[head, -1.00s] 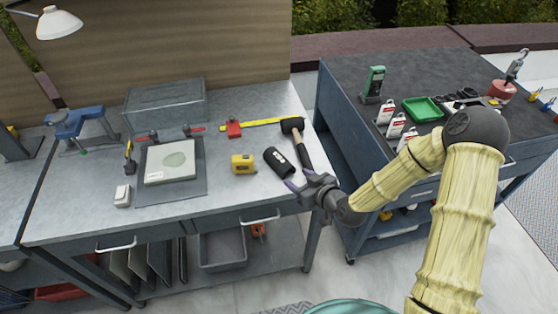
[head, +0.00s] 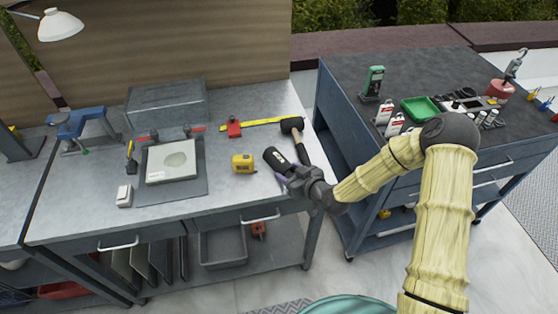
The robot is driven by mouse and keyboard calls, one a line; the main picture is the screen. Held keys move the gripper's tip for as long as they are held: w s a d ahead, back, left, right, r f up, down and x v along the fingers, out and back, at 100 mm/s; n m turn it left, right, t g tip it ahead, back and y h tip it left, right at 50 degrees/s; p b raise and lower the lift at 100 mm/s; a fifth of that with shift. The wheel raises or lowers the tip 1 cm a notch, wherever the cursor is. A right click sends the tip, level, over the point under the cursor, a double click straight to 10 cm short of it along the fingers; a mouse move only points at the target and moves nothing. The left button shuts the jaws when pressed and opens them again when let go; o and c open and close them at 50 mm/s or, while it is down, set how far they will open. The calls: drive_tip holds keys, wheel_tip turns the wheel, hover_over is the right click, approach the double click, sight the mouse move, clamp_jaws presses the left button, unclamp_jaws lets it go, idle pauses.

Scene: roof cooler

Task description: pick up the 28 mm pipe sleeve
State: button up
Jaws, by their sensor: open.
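The pipe sleeve (head: 275,158) appears to be the short black cylinder with a pale label, lying on its side near the right end of the grey workbench. My gripper (head: 284,181) is at its near, lower-right end, with its jaws open and nothing held. The gripper covers part of the sleeve's near end. I cannot tell whether the fingers touch it or lie around it.
A hammer (head: 298,138) lies just right of the sleeve, close to my gripper. A yellow tape measure (head: 243,163) sits to the left. The blue tool cart (head: 340,117) stands right of the bench (head: 222,190).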

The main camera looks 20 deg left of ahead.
drive_tip(key=c, duration=0.7)
drive_tip(key=shift+r, duration=0.15)
wheel_tip(320, 180, up, 10)
drive_tip(key=shift+b, duration=0.45)
idle(0.4)
